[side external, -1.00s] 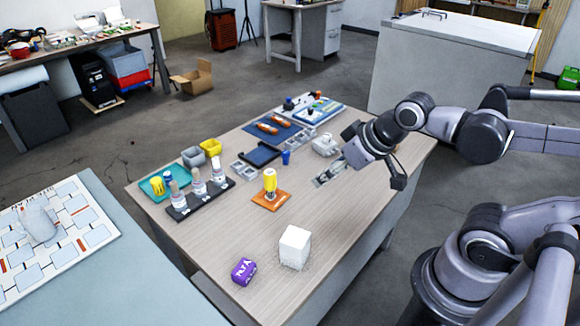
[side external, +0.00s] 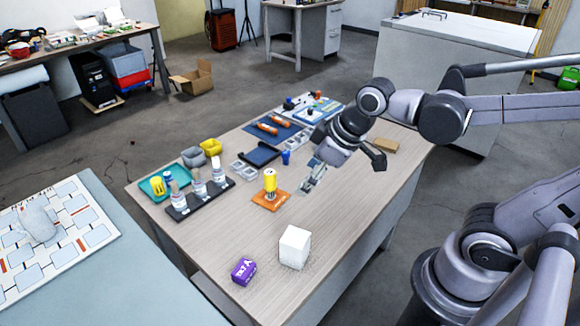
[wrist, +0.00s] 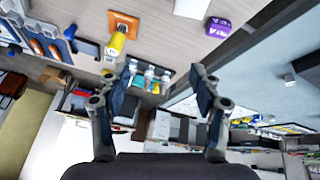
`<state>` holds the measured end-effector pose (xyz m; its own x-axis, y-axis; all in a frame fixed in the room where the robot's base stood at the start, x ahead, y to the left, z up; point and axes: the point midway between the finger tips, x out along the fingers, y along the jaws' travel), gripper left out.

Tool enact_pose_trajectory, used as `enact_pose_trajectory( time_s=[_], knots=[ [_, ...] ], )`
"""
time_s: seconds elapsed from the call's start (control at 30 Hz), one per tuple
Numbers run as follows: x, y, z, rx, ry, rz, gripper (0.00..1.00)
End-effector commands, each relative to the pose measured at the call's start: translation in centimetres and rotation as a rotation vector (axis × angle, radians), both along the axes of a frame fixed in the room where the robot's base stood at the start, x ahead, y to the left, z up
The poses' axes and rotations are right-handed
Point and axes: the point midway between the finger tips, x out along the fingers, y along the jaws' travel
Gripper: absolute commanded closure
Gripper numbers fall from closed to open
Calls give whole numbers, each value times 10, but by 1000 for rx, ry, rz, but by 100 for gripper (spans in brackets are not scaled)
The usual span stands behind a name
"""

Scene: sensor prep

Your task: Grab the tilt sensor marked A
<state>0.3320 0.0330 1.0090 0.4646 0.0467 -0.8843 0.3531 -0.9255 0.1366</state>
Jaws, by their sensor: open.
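I cannot make out for certain which piece is the tilt sensor marked A. Three whitish upright pieces with small labels stand in a black rack (side external: 205,203) on the left of the wooden table; they also show in the wrist view (wrist: 150,78). A yellow cylinder (side external: 270,182) stands on an orange plate (side external: 275,201). A purple block (side external: 243,271) with white lettering lies near the front edge and also shows in the wrist view (wrist: 217,27). My gripper (side external: 307,189) is open and empty above the table, right of the orange plate. Its spread fingers (wrist: 163,85) show in the wrist view.
A white cube (side external: 294,247) stands right of the purple block. A teal tray (side external: 153,191), yellow bin (side external: 211,146), grey bin (side external: 193,157), blue cup (side external: 286,157) and dark blue tray (side external: 260,154) are farther back.

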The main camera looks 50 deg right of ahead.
Motion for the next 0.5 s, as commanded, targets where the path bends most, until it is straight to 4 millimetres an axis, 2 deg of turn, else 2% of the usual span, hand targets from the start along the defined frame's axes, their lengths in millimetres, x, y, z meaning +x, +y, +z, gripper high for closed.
enact_pose_trajectory(
  time_s=[0.27,0.5],
  knots=[
    [34,48,-21,-156,130,426,36],
    [55,93,-53,-266,231,802,36]
  ],
)
